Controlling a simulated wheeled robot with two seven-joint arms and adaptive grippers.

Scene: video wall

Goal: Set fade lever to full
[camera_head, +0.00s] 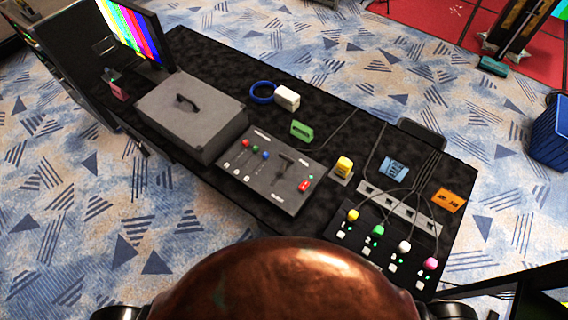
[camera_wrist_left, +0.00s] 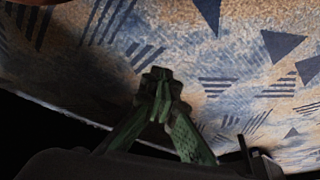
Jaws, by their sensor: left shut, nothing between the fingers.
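A grey control panel (camera_head: 262,192) lies on the black-covered table in the head view. A dark T-shaped lever (camera_head: 284,162) stands on its right half, and I take it as the fade lever. Its small labels are too small to read. Red, green and blue knobs (camera_head: 254,149) sit on the panel's left half, and a red button (camera_head: 305,185) near its right edge. My left gripper (camera_wrist_left: 158,80) is shut and empty in the left wrist view, with patterned carpet behind it. It does not show in the head view. My right gripper is not in view.
A grey case (camera_head: 190,112) with a handle stands left of the panel. A yellow-topped button (camera_head: 344,166) and a green block (camera_head: 301,130) are close by. A colour-bar monitor (camera_head: 140,35) stands at the far left.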

